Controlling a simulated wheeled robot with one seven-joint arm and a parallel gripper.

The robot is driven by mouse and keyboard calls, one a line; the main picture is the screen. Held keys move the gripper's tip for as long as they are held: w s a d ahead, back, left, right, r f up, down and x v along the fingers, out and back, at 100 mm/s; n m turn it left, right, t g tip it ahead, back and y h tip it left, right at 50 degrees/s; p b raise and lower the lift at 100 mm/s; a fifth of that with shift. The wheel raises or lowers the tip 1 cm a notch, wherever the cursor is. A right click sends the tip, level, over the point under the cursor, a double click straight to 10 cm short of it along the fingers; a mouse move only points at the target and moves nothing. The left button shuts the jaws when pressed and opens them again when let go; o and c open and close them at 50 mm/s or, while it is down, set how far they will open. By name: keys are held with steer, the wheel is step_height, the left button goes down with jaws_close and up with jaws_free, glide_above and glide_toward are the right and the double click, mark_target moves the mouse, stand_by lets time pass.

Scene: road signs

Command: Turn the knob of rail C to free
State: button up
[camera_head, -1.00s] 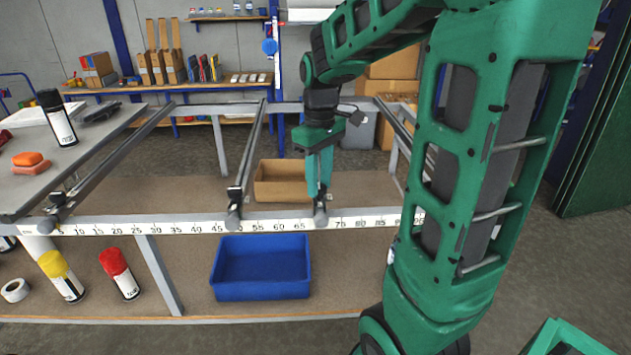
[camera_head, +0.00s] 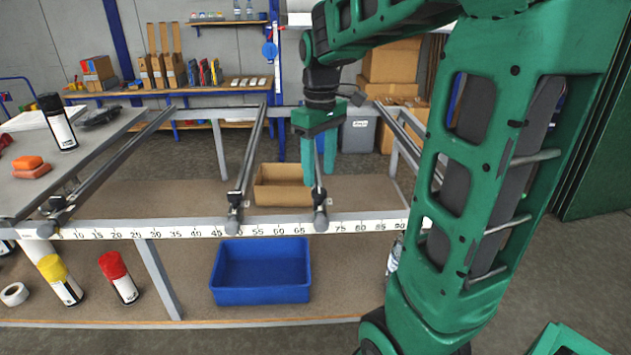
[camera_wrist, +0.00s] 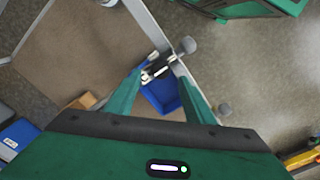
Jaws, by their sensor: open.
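The frame's front beam (camera_head: 185,232) carries a number scale and several rails with grey end knobs. No rail letter is readable, so I cannot tell which is C. One grey round knob (camera_head: 320,222) sits below my gripper (camera_head: 318,178), just past 65 on the scale. My gripper is open and empty, pointing down above that rail's clamp, apart from the knob. In the wrist view the clamp (camera_wrist: 153,68) shows between the fingertips, and a round knob (camera_wrist: 188,46) lies beyond them. Another knob (camera_head: 233,226) is left, near 50.
A blue bin (camera_head: 260,290) sits on the lower shelf below the beam, and a cardboard box (camera_head: 283,197) lies behind it. Spray cans with yellow (camera_head: 53,266) and red (camera_head: 112,264) caps are at the left. A left tabletop (camera_head: 95,140) holds more items.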

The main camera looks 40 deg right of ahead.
mark_target(319, 190)
step_height(319, 190, up, 6)
stand_by(0.4)
stand_by(0.3)
steer(key=s+f+m, duration=0.4)
steer(key=s+f, duration=0.2)
steer(key=s, duration=0.4)
steer(key=s+f+m, duration=0.4)
steer(key=s+f, duration=0.3)
steer(key=s, duration=0.3)
steer(key=shift+s+a+f+m, duration=0.15)
steer(key=shift+s+a+m, duration=0.15)
steer(key=shift+a+m, duration=0.15)
steer(key=shift+w+f, duration=0.2)
steer(key=shift+w, duration=0.4)
